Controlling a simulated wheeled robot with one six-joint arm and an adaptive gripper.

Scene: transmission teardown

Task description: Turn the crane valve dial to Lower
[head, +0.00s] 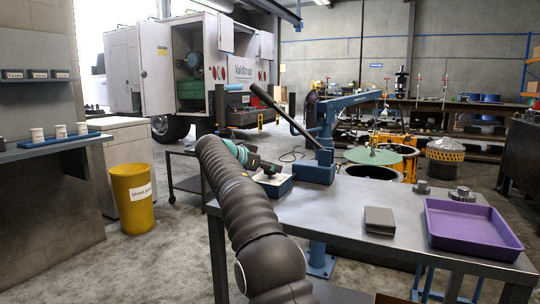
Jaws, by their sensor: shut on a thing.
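The blue hoist crane (326,135) stands at the back edge of the grey workbench, with a long dark lever sloping up to the left. A small blue valve box (276,191) with a pale top sits on the bench just left of the crane's base. My gripper (268,171) is at the top of this box, shut on the valve dial. The gripper's body hides most of the dial, and I cannot read its marks or its setting. My dark arm reaches up from the bottom of the picture to the box.
On the bench are a purple tray (471,253), a dark grey block (380,221) and small gears (462,194). A yellow bin (132,197) stands on the floor at left. A green round plate (373,157) lies behind the bench. The bench's middle is clear.

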